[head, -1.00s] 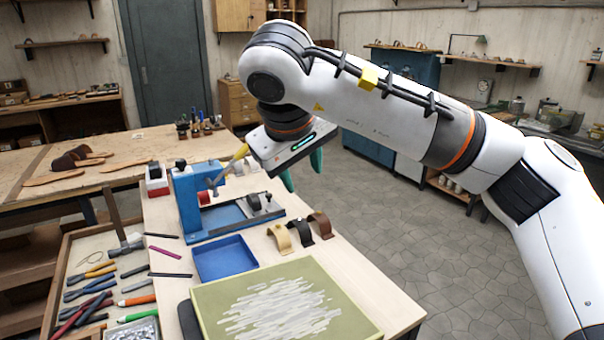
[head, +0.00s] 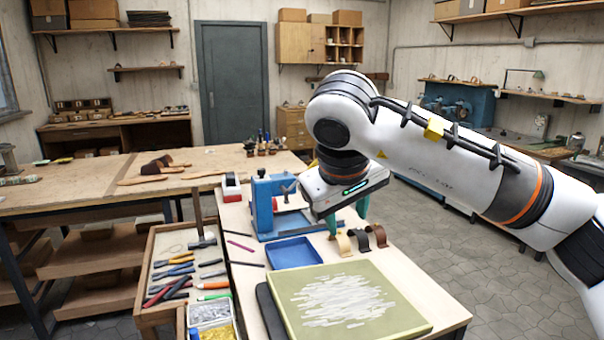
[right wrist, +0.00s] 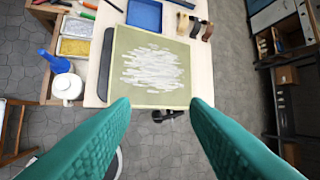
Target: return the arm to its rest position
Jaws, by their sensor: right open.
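My right arm reaches in from the right in the head view. My left gripper is not in view.
A blue tray (head: 294,253) and a blue press (head: 263,205) stand on the bench. Curved straps (head: 379,235) sit at its right edge. A drawer of tools (head: 152,300) is at left. Open floor lies right.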

